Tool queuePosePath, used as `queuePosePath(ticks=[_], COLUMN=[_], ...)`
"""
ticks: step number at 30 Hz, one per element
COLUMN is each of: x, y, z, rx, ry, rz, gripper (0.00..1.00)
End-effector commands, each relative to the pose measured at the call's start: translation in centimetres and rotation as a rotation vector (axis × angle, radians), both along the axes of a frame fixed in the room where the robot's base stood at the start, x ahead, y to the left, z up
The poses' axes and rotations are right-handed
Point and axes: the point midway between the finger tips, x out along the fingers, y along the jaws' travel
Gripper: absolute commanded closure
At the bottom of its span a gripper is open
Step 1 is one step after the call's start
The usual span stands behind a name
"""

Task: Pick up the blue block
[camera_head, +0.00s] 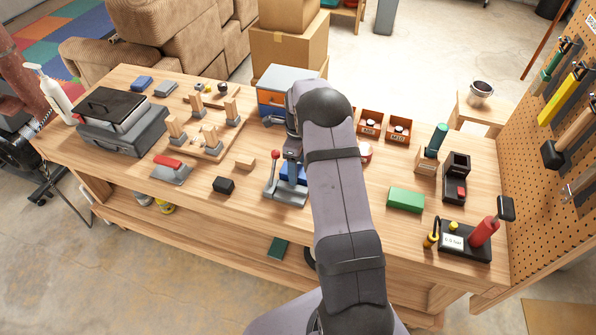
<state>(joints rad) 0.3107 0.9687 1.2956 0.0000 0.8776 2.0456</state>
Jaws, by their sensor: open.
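A small blue block (141,82) lies flat at the back left of the workbench, left of a grey block. Another blue piece (299,173) shows at the grey lever device with the red knob, partly hidden by my arm; I cannot tell whether it is loose or part of the device. My gripper (291,152) hangs from my wrist near the bench middle, just above this second blue piece. It is open, with its fingertips small and partly hidden. I cannot tell whether they touch anything. It is far to the right of the back-left block.
The lever device (285,192) stands beside my gripper. A black cube (223,185), a wooden block (245,163) and a wooden peg rack (204,150) are left. A blue-orange box (272,98) stands behind. A green block (405,199) lies right. Bare bench lies at the front left.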

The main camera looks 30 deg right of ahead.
Motion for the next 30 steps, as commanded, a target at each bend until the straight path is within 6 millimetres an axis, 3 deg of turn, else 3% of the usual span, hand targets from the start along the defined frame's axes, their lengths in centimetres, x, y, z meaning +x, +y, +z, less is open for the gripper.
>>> queuePosePath(ticks=[8,14,15,30], x=[0.01,0.01,0.01,0.08], y=[-0.01,-0.02,-0.02,-0.04], z=[-0.30,-0.28,-0.28,0.40], rx=[-0.001,-0.001,-0.001,-0.001], ry=[-0.001,-0.001,-0.001,-0.003], rz=[0.000,0.000,0.000,0.000], gripper=[0.34,0.80,0.81,0.82])
